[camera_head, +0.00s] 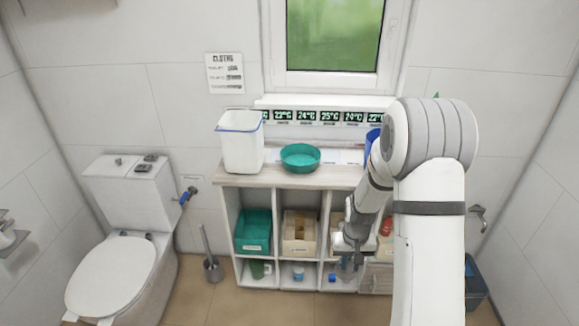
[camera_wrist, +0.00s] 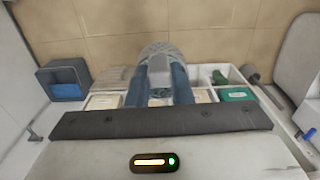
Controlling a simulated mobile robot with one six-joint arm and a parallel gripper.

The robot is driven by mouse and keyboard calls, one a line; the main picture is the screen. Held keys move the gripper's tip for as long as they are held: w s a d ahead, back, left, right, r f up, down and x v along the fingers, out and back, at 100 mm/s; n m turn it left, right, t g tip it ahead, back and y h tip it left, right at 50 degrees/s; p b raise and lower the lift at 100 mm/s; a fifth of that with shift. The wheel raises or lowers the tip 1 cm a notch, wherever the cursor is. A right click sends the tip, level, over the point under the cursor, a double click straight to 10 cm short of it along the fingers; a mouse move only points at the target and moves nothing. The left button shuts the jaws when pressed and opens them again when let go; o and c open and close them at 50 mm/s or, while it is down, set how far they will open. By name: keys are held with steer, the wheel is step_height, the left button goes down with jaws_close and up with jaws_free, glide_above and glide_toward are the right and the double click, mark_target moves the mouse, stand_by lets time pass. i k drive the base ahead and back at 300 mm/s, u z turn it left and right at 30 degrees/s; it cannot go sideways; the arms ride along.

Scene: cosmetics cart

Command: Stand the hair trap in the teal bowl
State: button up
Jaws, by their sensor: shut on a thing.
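The teal bowl (camera_head: 300,158) stands upright on the wooden top of the shelf unit. No hair trap shows inside it. My gripper (camera_head: 352,243) is below and to the right of the bowl, in front of the shelf compartments. In the wrist view my gripper (camera_wrist: 160,82) is shut on a grey, rounded, textured thing (camera_wrist: 160,50) at its fingertips, which looks like the hair trap. Its lower part is hidden between the fingers. In the head view the held thing is too small to make out clearly.
A white bin (camera_head: 241,148) stands left of the bowl on the top. The shelf unit (camera_head: 228,222) holds a teal tray (camera_head: 253,232) and a cardboard box (camera_head: 299,234). A toilet (camera_head: 115,270) and brush (camera_head: 212,266) are at left. A blue crate (camera_head: 474,284) is at right.

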mark_target(299, 163)
steer(key=u, duration=0.5)
steer(key=i, duration=0.85)
steer(key=u, duration=0.05)
